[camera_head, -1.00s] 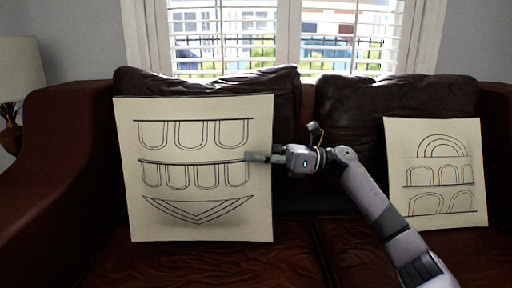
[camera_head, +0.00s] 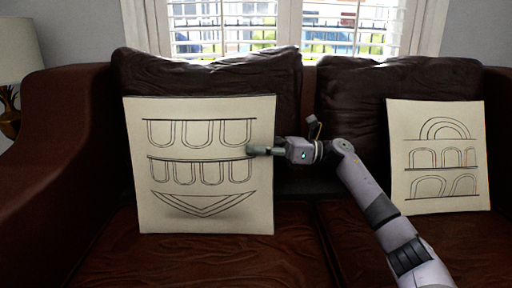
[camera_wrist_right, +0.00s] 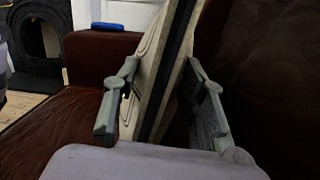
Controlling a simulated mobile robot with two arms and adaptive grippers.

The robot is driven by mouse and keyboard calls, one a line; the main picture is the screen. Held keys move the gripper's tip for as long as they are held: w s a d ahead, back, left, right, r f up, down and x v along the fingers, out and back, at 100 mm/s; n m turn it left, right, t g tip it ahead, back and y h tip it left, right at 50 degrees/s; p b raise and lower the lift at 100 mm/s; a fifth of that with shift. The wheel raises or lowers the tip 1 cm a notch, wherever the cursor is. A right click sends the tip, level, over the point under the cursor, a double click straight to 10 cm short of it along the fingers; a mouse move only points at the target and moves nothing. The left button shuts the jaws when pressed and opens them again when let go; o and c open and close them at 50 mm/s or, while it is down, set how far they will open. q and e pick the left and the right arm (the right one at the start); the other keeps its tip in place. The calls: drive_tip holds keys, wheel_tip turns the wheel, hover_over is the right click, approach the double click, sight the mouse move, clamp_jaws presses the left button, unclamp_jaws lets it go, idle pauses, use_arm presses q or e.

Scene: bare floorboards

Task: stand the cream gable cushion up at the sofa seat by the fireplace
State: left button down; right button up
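The cream gable cushion (camera_head: 205,195) is the larger square panel at the left sofa seat. It is upright but upside down, with its arches hanging downward and its V-shaped gable at the bottom, pointing down. My right gripper (camera_head: 262,150) is at its right edge, shut on it, one finger on each face. In the right wrist view the cushion edge (camera_wrist_right: 168,80), with a black band, runs between the two fingers. Whether its bottom edge touches the seat (camera_head: 200,260) I cannot tell. My left gripper is not in view.
A second cream cushion with arches (camera_head: 440,175) leans on the right seat. Brown backrests (camera_head: 205,72) stand behind, and the sofa arm (camera_head: 70,130) is at the left. A lamp (camera_head: 20,60) stands beyond it. The wrist view shows a dark fireplace (camera_wrist_right: 38,40) and a blue object (camera_wrist_right: 117,27).

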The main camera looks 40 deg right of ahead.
drive_tip(key=o, duration=0.3)
drive_tip(key=shift+f, duration=0.2)
